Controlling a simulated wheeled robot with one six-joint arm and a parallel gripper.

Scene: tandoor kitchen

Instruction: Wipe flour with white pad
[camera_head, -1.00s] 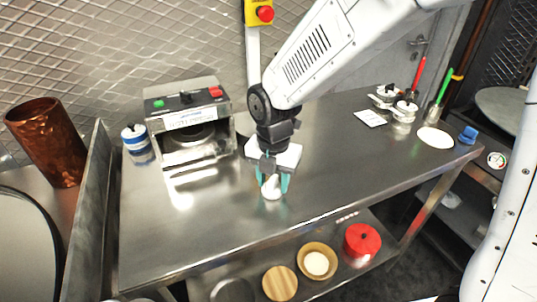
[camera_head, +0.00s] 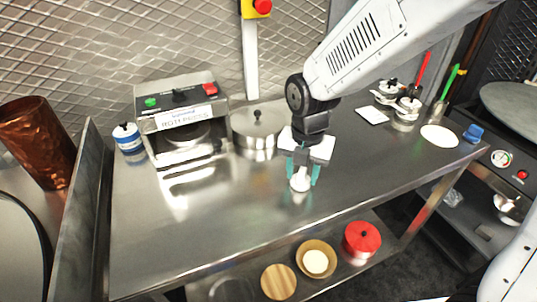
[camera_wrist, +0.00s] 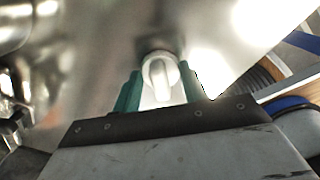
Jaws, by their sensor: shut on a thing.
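My gripper (camera_head: 302,176) is shut on a small, rounded white thing, which I take to be the white pad (camera_head: 299,183). It is held between teal fingers, low over the middle of the steel table (camera_head: 230,215). In the wrist view, the white pad (camera_wrist: 160,72) shows a raised, handle-like part between the fingers (camera_wrist: 158,92). I cannot tell whether its underside touches the table. A flat white oval patch (camera_head: 440,135), which looks like the flour, lies at the table's right end, well to the right of my gripper.
A roti press (camera_head: 181,118), a blue-and-white jar (camera_head: 128,138) and a lidded steel pot (camera_head: 257,133) stand along the back. A white card (camera_head: 371,115) and small lidded pots (camera_head: 407,109) are at back right. A blue item (camera_head: 473,133) sits beyond the patch. The front is clear.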

